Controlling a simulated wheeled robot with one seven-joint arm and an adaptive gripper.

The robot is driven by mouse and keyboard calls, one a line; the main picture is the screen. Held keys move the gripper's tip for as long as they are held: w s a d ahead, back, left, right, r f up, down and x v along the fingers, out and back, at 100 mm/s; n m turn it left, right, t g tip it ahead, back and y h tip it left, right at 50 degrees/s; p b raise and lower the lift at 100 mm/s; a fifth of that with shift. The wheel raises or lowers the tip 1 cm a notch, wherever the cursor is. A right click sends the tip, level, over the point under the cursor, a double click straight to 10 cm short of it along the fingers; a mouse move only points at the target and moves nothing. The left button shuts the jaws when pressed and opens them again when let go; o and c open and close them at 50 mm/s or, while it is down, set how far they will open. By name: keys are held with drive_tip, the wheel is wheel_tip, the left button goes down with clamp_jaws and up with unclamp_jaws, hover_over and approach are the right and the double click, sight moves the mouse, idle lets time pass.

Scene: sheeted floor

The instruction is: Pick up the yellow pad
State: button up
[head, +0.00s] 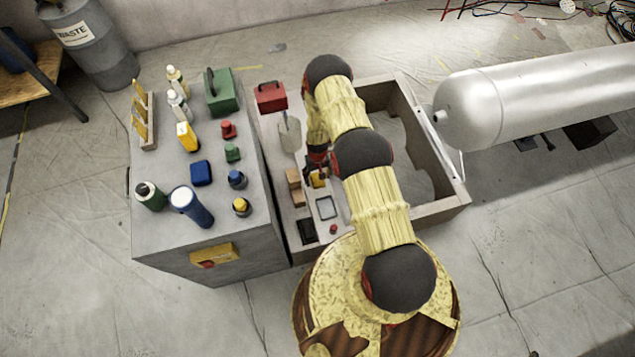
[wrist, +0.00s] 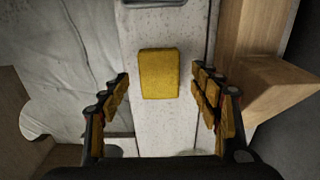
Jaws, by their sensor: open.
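The yellow pad (wrist: 159,74) lies flat on a pale, speckled surface, a little above the middle of the wrist view. In the head view a part of the yellow pad (head: 317,180) shows beside my arm. My gripper (wrist: 162,112) is open, with one finger at the left and one at the right of the wrist view. The pad appears between and just beyond the fingertips, and nothing is held. In the head view my gripper (head: 318,163) is above the narrow shelf, partly hidden by my arm.
Wooden blocks (head: 294,186) stand left of the pad, and one shows at right in the wrist view (wrist: 268,85). A grey frame (head: 326,208), a clear jar (head: 289,136) and a red box (head: 270,96) are nearby.

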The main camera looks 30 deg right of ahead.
drive_tip(key=shift+f, duration=0.6)
drive_tip(key=shift+c, duration=0.8)
drive_tip(key=c, duration=1.1)
drive_tip(key=shift+r, duration=0.1)
